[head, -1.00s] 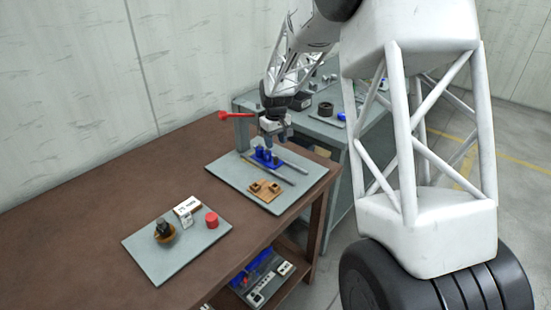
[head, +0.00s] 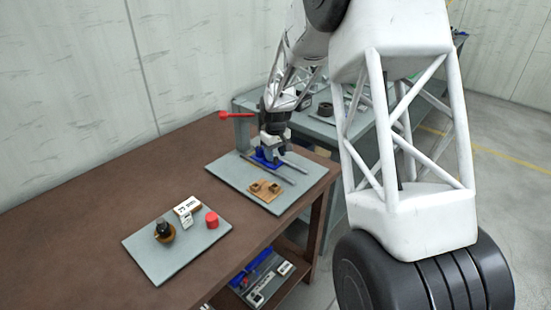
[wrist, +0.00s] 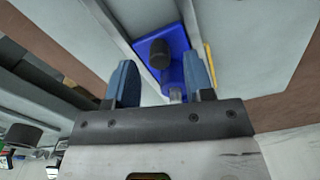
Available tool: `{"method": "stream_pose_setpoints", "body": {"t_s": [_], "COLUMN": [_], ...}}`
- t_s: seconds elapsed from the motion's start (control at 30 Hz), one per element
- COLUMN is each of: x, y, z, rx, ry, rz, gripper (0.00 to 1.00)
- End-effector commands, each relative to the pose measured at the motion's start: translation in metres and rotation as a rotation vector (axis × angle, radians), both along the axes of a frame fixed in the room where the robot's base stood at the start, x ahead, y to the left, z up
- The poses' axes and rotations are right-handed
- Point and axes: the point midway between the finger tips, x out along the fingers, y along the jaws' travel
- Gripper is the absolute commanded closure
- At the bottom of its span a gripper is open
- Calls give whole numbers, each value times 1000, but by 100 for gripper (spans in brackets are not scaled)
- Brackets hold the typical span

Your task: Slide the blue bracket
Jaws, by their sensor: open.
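The blue bracket (head: 264,161) sits on metal rails on a grey plate (head: 230,176) at the far end of the brown table. In the wrist view the bracket (wrist: 177,66) carries a dark round post and lies just beyond my fingertips. My gripper (head: 272,150) is over the bracket, pointing down, and hides part of it. In the wrist view my gripper (wrist: 162,72) is open, with blue fingers apart. A lighter grey peg shows between them, near the right finger. I cannot tell whether either finger touches the bracket.
An orange-brown block (head: 264,190) sits in front on the same plate. A red-tipped lever (head: 234,115) sticks out behind. A nearer plate (head: 150,262) holds a dark knob, white boxes and a red cylinder (head: 211,220). The table between the plates is clear.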

Motion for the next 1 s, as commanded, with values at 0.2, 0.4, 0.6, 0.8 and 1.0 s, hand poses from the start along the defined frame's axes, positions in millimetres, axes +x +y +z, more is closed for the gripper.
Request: {"method": "stream_pose_setpoints", "body": {"t_s": [0.2,0.4,0.6,0.8,1.0], "x": [0,0,0,0,0], "y": [0,0,0,0,0], "z": [-19,-23,-23,-23,-23], "rx": [1,1,1,1,1], "ry": [-1,-1,-1,-1,-1], "rz": [0,0,0,0,0], "gripper": [52,52,52,81,100]}}
